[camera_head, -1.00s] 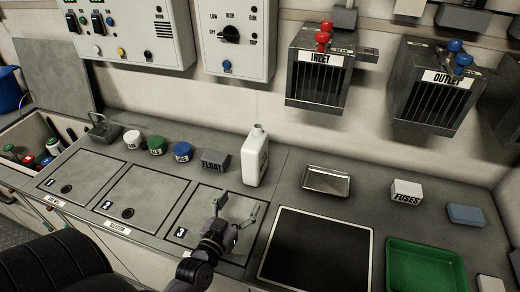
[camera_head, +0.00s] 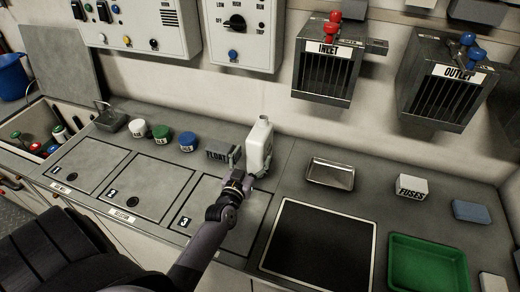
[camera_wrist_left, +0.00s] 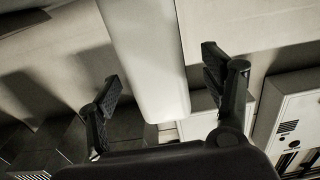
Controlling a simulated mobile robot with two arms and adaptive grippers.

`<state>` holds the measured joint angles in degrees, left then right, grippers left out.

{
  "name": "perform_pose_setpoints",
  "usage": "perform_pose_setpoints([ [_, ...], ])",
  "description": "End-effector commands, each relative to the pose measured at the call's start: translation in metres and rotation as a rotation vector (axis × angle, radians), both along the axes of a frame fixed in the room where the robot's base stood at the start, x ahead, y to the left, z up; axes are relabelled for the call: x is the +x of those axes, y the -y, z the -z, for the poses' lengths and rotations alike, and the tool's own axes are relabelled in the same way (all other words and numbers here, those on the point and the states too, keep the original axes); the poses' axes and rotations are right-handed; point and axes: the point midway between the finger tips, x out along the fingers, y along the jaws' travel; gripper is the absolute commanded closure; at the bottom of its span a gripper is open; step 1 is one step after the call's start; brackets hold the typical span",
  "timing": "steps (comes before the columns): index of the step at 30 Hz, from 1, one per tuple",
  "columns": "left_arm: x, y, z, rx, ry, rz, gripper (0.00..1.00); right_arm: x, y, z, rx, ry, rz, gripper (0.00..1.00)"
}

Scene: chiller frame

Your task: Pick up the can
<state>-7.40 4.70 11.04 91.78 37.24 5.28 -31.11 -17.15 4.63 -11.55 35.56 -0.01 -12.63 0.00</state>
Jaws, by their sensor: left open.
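The can is a white upright bottle-like container (camera_head: 259,147) with a narrow neck, standing on the grey counter. My left gripper (camera_head: 246,174) is at its lower front in the head view. In the left wrist view the white body of the can (camera_wrist_left: 148,55) lies between the two black fingers of the gripper (camera_wrist_left: 161,68). The fingers are spread, with visible space on both sides of the can. The lower part of the can is partly hidden by the gripper in the head view. My right gripper is not in view.
The grey FLOAT block (camera_head: 219,154) stands just left of the can. Further left are lidded blue (camera_head: 187,142), green (camera_head: 161,136) and white (camera_head: 137,129) jars. A metal tray (camera_head: 330,174), a FUSES box (camera_head: 411,186) and a green tray (camera_head: 428,241) lie to the right.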

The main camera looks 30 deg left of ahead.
Motion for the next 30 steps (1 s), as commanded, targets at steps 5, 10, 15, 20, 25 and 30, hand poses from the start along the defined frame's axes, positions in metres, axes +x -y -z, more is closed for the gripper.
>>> perform_pose_setpoints([
  [5, 0.025, -0.003, -0.004, 0.0, 0.003, 0.0, 0.27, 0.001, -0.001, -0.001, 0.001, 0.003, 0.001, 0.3],
  [10, 0.046, -0.007, -0.003, 0.0, 0.002, 0.001, 0.27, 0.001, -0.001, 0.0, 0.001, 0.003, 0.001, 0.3],
  [15, 0.05, -0.008, -0.003, 0.0, 0.001, 0.001, 0.27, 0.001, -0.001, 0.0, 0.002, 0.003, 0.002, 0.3],
  [20, 0.05, -0.008, -0.003, 0.0, 0.001, 0.001, 0.29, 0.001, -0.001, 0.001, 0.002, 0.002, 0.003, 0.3],
  [25, 0.05, -0.008, -0.003, 0.0, 0.001, 0.001, 0.4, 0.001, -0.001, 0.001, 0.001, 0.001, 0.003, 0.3],
  [30, 0.05, -0.008, -0.003, 0.0, 0.001, 0.001, 0.51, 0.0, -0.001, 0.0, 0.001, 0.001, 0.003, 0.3],
])
